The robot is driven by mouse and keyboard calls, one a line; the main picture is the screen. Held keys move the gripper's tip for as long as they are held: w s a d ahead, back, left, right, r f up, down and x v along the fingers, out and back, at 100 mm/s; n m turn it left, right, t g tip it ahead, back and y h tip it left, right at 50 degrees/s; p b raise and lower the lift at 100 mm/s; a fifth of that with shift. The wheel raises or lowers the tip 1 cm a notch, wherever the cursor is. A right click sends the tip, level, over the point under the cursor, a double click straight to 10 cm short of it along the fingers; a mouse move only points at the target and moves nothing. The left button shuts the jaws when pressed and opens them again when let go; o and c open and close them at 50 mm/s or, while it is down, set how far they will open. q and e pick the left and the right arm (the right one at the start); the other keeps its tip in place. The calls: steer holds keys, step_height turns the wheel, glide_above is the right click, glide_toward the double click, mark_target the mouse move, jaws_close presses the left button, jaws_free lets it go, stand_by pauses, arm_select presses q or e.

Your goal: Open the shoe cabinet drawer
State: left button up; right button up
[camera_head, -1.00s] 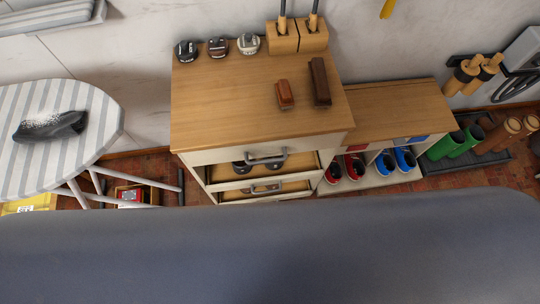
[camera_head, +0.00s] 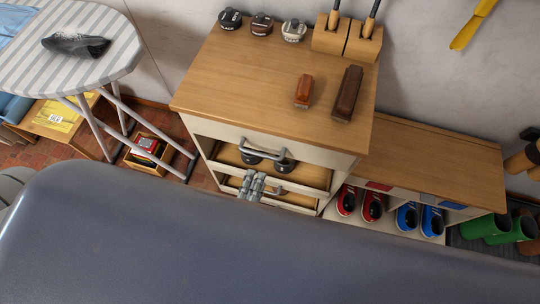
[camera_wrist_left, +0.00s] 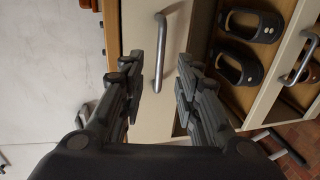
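The shoe cabinet (camera_head: 265,80) has a wooden top and cream drawer fronts. The upper front carries a grey bar handle (camera_head: 262,152). A lower front has a second handle (camera_head: 290,191), partly hidden by my left gripper (camera_head: 255,182). Dark shoes (camera_head: 284,165) show in the gap between the fronts. In the left wrist view, turned sideways, the upper handle (camera_wrist_left: 160,60) appears between the fingers of my open, empty left gripper (camera_wrist_left: 159,72). Contact with it is not visible. The lower handle (camera_wrist_left: 302,58) and dark shoes (camera_wrist_left: 237,68) lie to the right. My right gripper is not in view.
A striped ironing board (camera_head: 110,45) with a dark shoe stands left, with a small crate (camera_head: 150,152) below. A low shoe bench (camera_head: 435,160) adjoins the cabinet's right side. Brushes (camera_head: 304,92) and tins (camera_head: 262,25) sit on the cabinet top.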

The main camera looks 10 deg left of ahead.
mark_target(265, 155)
arm_select(q)
steer(key=x, duration=1)
steer(key=shift+p, duration=0.35)
jaws_close()
